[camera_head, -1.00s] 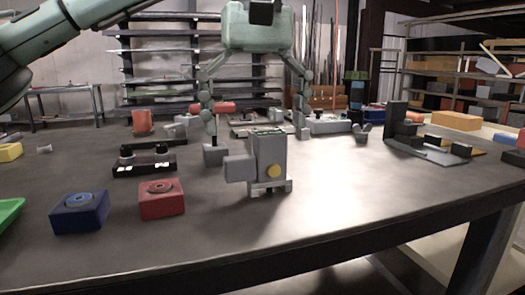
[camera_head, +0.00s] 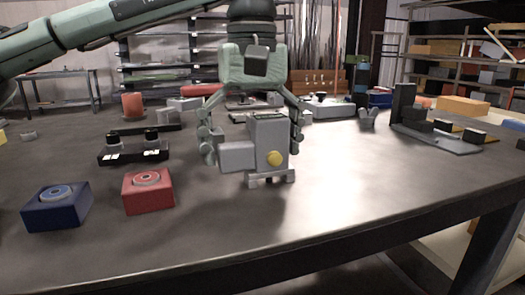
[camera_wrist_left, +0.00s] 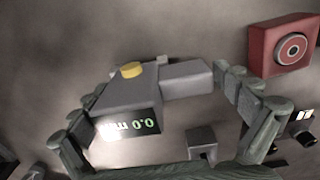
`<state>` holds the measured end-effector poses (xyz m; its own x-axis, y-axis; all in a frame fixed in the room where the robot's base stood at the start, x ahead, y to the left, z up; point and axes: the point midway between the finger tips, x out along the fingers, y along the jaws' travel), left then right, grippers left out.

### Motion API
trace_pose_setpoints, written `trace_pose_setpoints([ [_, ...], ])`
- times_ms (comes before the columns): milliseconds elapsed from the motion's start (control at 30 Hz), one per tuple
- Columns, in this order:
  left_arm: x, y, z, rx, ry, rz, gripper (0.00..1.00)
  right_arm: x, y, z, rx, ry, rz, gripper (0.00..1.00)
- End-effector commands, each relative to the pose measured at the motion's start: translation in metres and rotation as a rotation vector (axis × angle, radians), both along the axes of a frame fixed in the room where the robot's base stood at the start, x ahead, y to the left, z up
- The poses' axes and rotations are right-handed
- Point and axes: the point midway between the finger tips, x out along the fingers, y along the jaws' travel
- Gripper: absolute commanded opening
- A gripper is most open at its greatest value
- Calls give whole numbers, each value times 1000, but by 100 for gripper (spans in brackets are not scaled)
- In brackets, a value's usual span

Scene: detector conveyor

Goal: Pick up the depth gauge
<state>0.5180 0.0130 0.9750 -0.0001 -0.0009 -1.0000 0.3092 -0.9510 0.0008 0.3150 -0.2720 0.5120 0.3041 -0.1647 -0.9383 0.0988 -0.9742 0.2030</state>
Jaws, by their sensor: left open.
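The depth gauge (camera_head: 268,142) is a grey block with a yellow round button and a grey side piece, standing upright on a small foot on the table. My left gripper (camera_head: 253,147) comes down behind it with its fingers spread, one on each side. In the left wrist view the gauge (camera_wrist_left: 128,98) lies between the two open fingers, its display reading 0.0 mm. The side piece reaches toward one finger; I cannot tell whether they touch. My right gripper is in neither view.
A red block with a ring (camera_head: 148,191) and a blue block with a ring (camera_head: 56,206) sit to the left on the dark table (camera_head: 330,205). A black holder (camera_head: 133,153) stands behind them. A dark angled fixture (camera_head: 425,125) stands at the right. The table right of the gauge is clear.

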Motion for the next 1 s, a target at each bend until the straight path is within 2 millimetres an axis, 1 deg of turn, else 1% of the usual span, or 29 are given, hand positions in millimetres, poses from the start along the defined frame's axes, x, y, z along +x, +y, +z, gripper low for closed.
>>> trace_pose_setpoints([
  [133, 0, 0, 0, 0, 0, 0, 100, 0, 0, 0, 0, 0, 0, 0],
  [500, 0, 0, 1, 0, -1, 0, 54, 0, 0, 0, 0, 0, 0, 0],
  [600, 0, 0, 2, -2, -2, 0, 44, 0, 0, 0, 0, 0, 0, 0],
  [867, 0, 0, 3, -1, -3, 0, 44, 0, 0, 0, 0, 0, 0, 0],
  [1000, 0, 0, 12, -2, -4, 0, 44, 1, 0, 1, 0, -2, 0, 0],
])
